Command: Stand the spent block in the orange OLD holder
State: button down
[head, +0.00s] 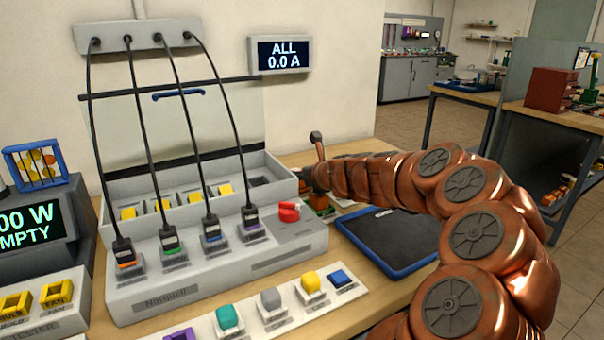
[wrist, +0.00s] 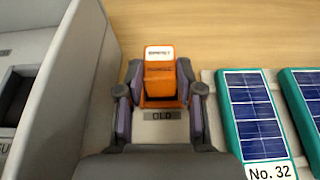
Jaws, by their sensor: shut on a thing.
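In the wrist view, my gripper (wrist: 160,98) has its two fingers on either side of an orange block with a white label (wrist: 159,53), which I take to be the spent block, and is shut on it. The block is upright at the orange holder (wrist: 172,101), above a plate marked OLD (wrist: 163,115). The holder shows around its lower part; whether the block rests on the holder's floor is hidden. In the head view, my gripper (head: 308,180) is at the far side of the bench, beside the grey case, mostly hidden by my arm.
Green-edged panels (wrist: 258,115), one marked No. 32, stand right of the holder. A grey case wall (wrist: 75,75) rises close on the left. In the head view, black cables run to the grey console (head: 215,262); a blue-edged mat (head: 388,240) lies clear on the bench.

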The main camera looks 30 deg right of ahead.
jog(key=shift+f, duration=0.15)
jog(key=c, duration=1)
grip_release()
jog(key=shift+s, duration=0.1)
jog(key=shift+s+r+p, duration=0.3)
jog(key=shift+s+r, duration=0.05)
jog(key=shift+s, duration=0.15)
jog(key=shift+p+v, duration=0.4)
jog(key=shift+v, duration=0.4)
jog(key=shift+p+v, duration=1.25)
jog(key=shift+v, duration=2.8)
jog(key=shift+f, duration=0.1)
